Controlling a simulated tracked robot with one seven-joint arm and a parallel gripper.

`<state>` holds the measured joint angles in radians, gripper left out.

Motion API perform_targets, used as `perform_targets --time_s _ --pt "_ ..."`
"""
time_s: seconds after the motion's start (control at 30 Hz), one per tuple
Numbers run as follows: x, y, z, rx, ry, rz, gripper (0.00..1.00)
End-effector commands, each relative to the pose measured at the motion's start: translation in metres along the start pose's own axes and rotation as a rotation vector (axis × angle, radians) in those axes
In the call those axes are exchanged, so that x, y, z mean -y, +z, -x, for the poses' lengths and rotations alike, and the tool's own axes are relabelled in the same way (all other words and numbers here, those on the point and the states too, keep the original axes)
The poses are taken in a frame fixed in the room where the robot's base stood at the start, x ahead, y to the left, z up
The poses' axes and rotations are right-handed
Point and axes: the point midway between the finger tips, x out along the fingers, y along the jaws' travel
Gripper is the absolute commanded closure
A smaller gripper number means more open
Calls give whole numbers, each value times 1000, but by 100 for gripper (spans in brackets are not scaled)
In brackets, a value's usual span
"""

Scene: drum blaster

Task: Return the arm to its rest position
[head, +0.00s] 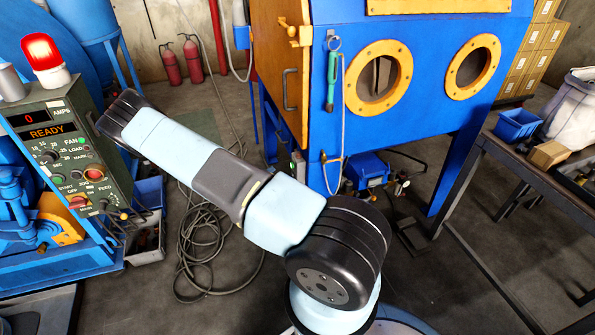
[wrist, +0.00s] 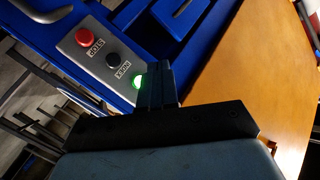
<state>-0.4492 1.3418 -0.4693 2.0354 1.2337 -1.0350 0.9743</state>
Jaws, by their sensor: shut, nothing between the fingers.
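My gripper (wrist: 155,72) shows in the wrist view with its two dark fingers shut together and nothing between them. The fingertips are in front of a blue panel, beside a glowing green button (wrist: 138,83); I cannot tell whether they touch anything. In the head view my arm (head: 225,175) reaches from the bottom middle to the upper left. My gripper cannot be made out there.
The blue blasting cabinet (head: 410,105) with its orange door (head: 278,50) stands behind my arm. A control console (head: 68,145) with a lit red beacon (head: 42,52) is close at left. A coiled hose (head: 205,240) lies on the floor. A workbench (head: 520,165) stands at right.

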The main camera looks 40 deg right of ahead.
Motion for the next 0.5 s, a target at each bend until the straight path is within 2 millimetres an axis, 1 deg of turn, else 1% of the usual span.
perform_targets --time_s 0.37,0.5 --pt "1 0 0 2 2 -1 100" --pt "10 -1 2 34 24 -6 100"
